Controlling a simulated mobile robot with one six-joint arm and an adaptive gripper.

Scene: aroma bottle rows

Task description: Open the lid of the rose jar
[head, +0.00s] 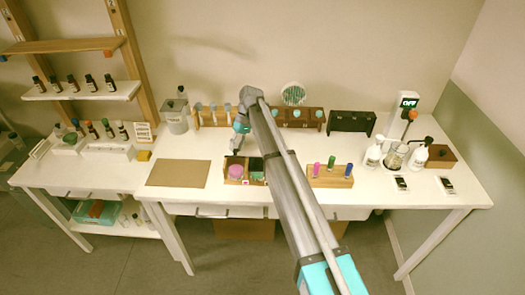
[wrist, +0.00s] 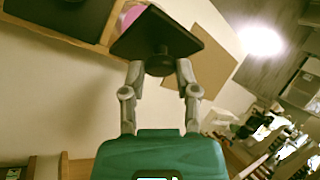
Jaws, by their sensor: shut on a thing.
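My gripper (wrist: 160,66) is shut on the black knob of a dark square lid (wrist: 158,32) in the wrist view. The lid overlaps the edge of a wooden box and the brown mat in that view, and looks clear of the box. Pink contents (wrist: 130,16) show just behind the lid. My gripper (head: 236,152) is just behind the pink compartment there; the lid is too small to make out.
A brown mat (head: 178,173) lies left of the box. A wooden rack with coloured bottles (head: 331,176) stands to the right. Racks (head: 213,116) and a grey canister (head: 176,117) line the back.

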